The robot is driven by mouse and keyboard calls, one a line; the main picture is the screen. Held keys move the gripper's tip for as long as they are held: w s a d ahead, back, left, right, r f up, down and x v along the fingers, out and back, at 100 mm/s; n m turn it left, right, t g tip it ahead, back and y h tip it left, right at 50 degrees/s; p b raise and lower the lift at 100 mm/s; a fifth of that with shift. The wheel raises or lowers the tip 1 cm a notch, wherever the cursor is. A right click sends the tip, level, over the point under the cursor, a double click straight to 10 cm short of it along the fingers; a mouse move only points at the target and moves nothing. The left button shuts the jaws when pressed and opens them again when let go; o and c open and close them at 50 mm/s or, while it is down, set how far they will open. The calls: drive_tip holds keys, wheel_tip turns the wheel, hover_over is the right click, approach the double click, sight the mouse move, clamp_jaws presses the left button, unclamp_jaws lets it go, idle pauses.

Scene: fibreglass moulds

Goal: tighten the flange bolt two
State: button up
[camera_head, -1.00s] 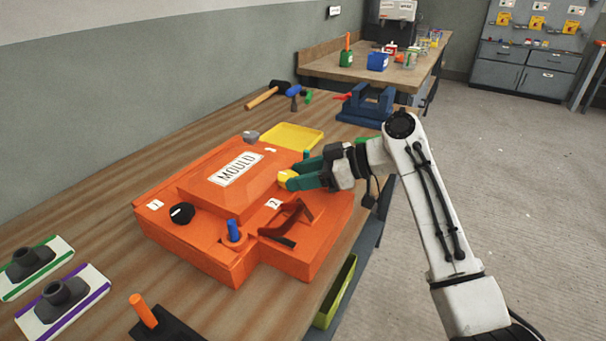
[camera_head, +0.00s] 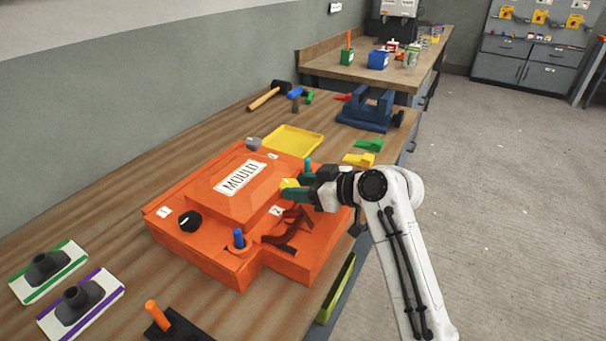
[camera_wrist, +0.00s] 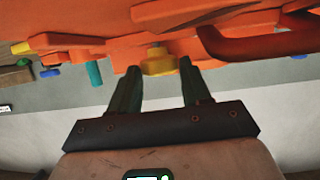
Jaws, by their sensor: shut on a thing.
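The orange mould (camera_head: 215,248) sits on the wooden bench with its name plate on top. A yellow bolt head (camera_head: 289,184) is at its right side, a little behind the label 2 (camera_head: 276,210). My gripper (camera_head: 297,187) reaches in from the right, its green fingers closed on the yellow bolt head. In the wrist view the yellow bolt head (camera_wrist: 158,66) shows between the two fingertips, close against the orange mould (camera_wrist: 110,45).
A dark red clamp handle (camera_head: 283,240) and a blue peg (camera_head: 239,238) stand on the mould near my gripper. A black knob (camera_head: 190,221) is beside label 1. A yellow tray (camera_head: 292,141) and blue vise (camera_head: 368,112) lie behind. Yellow (camera_head: 358,159) and green (camera_head: 369,145) pieces lie at the bench's right edge.

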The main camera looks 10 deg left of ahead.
drive_tip(key=m+t+p, duration=0.1)
drive_tip(key=h, duration=0.1)
drive_tip(key=m+t+p, duration=0.1)
drive_tip(key=shift+s+a+r+m+t+h+p, duration=0.1)
drive_tip(key=shift+s+a+m+t+h+p, duration=0.2)
drive_tip(key=shift+s, duration=0.1)
drive_tip(key=shift+m+t+h+p, duration=0.4)
drive_tip(key=shift+m, duration=0.1)
drive_tip(key=o, duration=1.1)
drive_tip(key=shift+c, duration=0.2)
drive_tip(key=v, duration=1)
drive_tip(key=shift+s+d, duration=0.25)
drive_tip(key=shift+s, duration=0.15)
